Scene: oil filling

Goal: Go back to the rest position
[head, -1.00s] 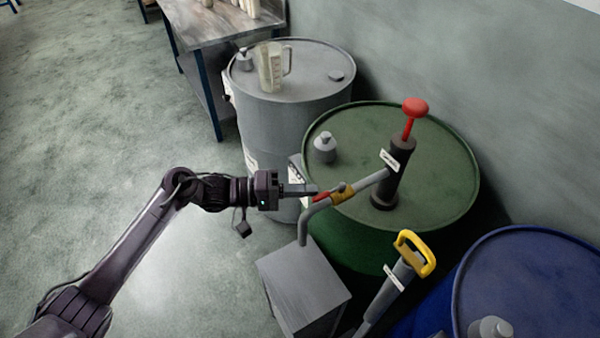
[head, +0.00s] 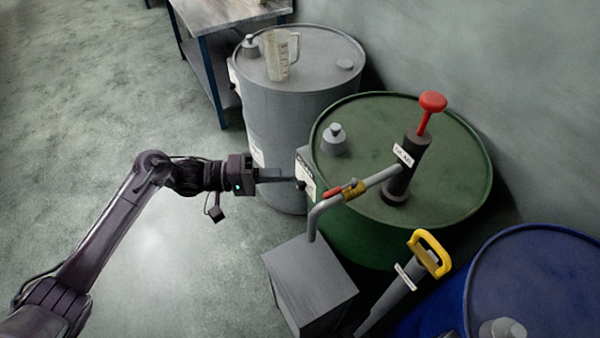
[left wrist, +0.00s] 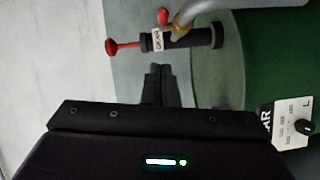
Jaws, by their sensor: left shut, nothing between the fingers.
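My left gripper (head: 290,181) is shut and empty in the head view, beside the green drum (head: 455,165) and left of the pump's spout. In the left wrist view its closed fingers (left wrist: 161,80) point at the drum region. The hand pump (head: 408,165) with a red knob stands upright on the green drum. Its grey spout (head: 325,205) with a red lever (head: 338,188) and brass valve bends down toward a grey box (head: 310,282). The pump also shows in the left wrist view (left wrist: 190,38). My right gripper is not in view.
A grey drum (head: 300,105) with a measuring jug (head: 278,55) stands behind. A blue drum (head: 550,270) and a yellow-handled pump (head: 430,250) are at the lower right. A workbench (head: 225,14) is at the back. The floor on the left is clear.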

